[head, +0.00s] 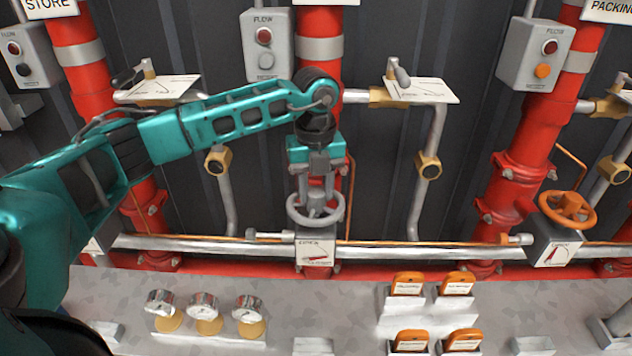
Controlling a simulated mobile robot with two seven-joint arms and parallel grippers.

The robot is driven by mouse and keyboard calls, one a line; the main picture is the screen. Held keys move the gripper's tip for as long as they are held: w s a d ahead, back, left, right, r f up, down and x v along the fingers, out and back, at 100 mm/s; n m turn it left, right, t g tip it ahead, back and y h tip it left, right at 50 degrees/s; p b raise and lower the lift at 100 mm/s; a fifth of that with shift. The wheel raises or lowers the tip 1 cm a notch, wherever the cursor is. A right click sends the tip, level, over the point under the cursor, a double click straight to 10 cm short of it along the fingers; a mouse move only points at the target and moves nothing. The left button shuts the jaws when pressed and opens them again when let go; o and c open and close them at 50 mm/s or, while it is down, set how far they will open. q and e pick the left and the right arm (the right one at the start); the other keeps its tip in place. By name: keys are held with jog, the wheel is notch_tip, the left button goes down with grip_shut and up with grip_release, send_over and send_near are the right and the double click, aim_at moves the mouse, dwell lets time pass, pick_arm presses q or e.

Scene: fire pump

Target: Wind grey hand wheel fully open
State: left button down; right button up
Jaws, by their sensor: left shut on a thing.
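The grey hand wheel (298,211) sits on a valve box at the foot of the middle red riser. The box's front plate (314,251) carries a dial with a red pointer. My left arm comes in from the left, and its gripper (316,190) points down over the wheel. The gripper is shut on the wheel, its fingers at the hub and far rim. The fingers partly hide the wheel's far side. My right gripper is not in view.
An orange hand wheel (567,209) is at the right. A grey pipe (420,250) runs along the wall. The ledge in front holds several gauges (205,310) and orange tags (408,283). A flow box (266,45) hangs above my arm.

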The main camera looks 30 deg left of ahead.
pick_arm(q)
jog(key=shift+n, duration=0.8)
jog(key=shift+s+n, duration=0.1)
jog(key=shift+n, duration=1.3)
jog(key=shift+n, duration=0.4)
jog(key=n, duration=0.5)
jog(key=shift+s, duration=0.1)
jog(key=shift+n, duration=1.1)
